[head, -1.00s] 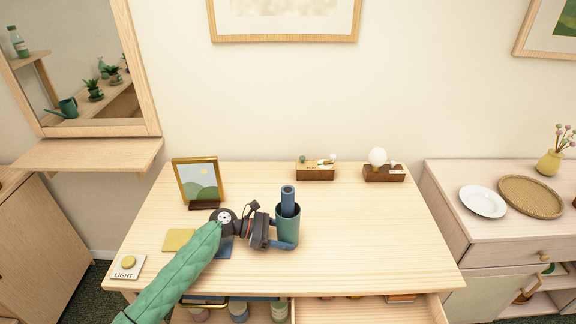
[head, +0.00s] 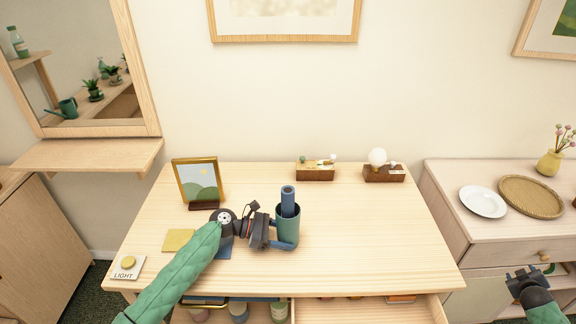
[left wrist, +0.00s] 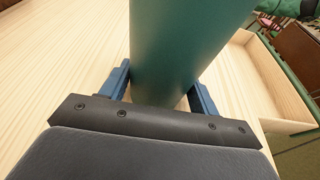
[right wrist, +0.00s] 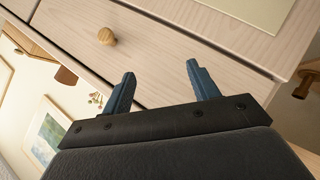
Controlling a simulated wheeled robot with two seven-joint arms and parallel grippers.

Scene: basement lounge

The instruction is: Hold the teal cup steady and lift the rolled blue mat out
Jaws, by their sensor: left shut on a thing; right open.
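The teal cup (head: 287,231) stands upright on the desk, and the rolled blue mat (head: 288,201) sticks up out of its mouth. My left gripper (head: 284,244) is shut around the cup from the left. In the left wrist view the teal cup (left wrist: 172,50) stands between the two blue fingers, and the mat is not seen there. My right gripper (head: 524,272) is at the lower right, well away from the cup, in front of the side cabinet. In the right wrist view its fingers (right wrist: 160,82) are apart with nothing between them.
On the desk (head: 350,235) are a picture frame (head: 199,182), two small wooden boxes (head: 315,173) at the back and a yellow note (head: 179,240). An open drawer (head: 365,312) juts out below. A white plate (head: 482,202) sits on the side cabinet. The desk right of the cup is clear.

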